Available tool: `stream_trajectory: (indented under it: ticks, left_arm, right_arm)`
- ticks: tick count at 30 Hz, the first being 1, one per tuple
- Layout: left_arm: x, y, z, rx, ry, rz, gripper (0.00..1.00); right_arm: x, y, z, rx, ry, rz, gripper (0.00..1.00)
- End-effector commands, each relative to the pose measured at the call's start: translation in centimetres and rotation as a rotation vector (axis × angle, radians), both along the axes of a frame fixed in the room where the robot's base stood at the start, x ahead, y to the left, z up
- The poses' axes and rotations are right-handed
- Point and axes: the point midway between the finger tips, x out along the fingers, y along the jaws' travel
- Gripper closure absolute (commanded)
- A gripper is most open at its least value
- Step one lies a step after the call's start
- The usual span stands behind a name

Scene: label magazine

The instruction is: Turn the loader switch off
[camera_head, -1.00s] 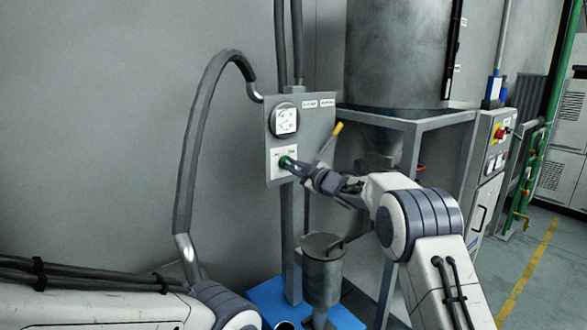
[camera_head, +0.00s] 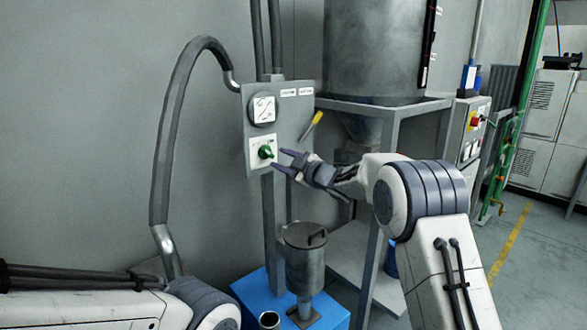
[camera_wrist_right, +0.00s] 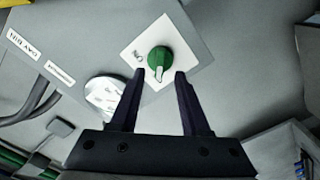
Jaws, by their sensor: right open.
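The loader switch is a green knob (camera_head: 265,152) on a white plate low on the grey panel (camera_head: 285,110) in the head view. In the right wrist view the green knob (camera_wrist_right: 159,61) shows with a pale pointer and the word "ON" on its plate. My right gripper (camera_head: 279,160) is open and empty, just to the right of the knob and apart from it. In the wrist view its two dark fingers (camera_wrist_right: 160,75) point at the knob. My left arm enters at the lower left; its gripper is out of view.
A round gauge (camera_head: 263,108) sits above the switch, and a yellow-handled lever (camera_head: 312,124) is at the panel's right. A metal canister (camera_head: 305,262) stands below on a blue base (camera_head: 252,292). A thick grey hose (camera_head: 166,150) arches at the left.

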Motion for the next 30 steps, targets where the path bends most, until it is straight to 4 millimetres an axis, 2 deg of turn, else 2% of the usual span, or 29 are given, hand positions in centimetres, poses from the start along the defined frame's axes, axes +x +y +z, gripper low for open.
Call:
stream_trajectory:
  ticks: [6, 10, 15, 23, 26, 29, 30]
  left_arm:
    - [0.0, 0.0, -1.1, 0.000, 0.000, 0.000, 0.50]
    - [0.0, 0.0, -1.3, 0.000, 0.000, 0.000, 0.50]
    - [0.0, 0.0, -1.3, 0.000, 0.000, 0.000, 0.50]
    - [0.0, 0.0, -1.2, 0.000, 0.000, 0.000, 0.50]
    - [0.0, 0.0, -0.7, 0.000, 0.000, 0.000, 0.50]
    - [0.0, 0.0, 0.5, 0.000, 0.000, 0.000, 0.50]
    - [0.0, 0.0, 1.1, 0.000, 0.000, 0.000, 0.50]
  right_arm:
    - [-3.2, -2.4, -0.1, 0.000, 0.000, -0.003, 0.54]
    - [-4.4, -3.2, -0.1, 0.000, 0.000, -0.001, 0.54]
    - [-4.9, -3.6, 0.0, 0.000, -0.001, -0.001, 0.54]
    - [-5.0, -3.5, 0.0, 0.000, 0.002, -0.001, 0.54]
    - [-5.4, -2.8, 0.7, 0.006, 0.033, -0.027, 0.54]
    - [-7.0, -1.3, 1.3, 0.019, 0.133, -0.101, 0.54]
    - [-8.1, -0.6, 1.4, 0.025, 0.197, -0.143, 0.54]
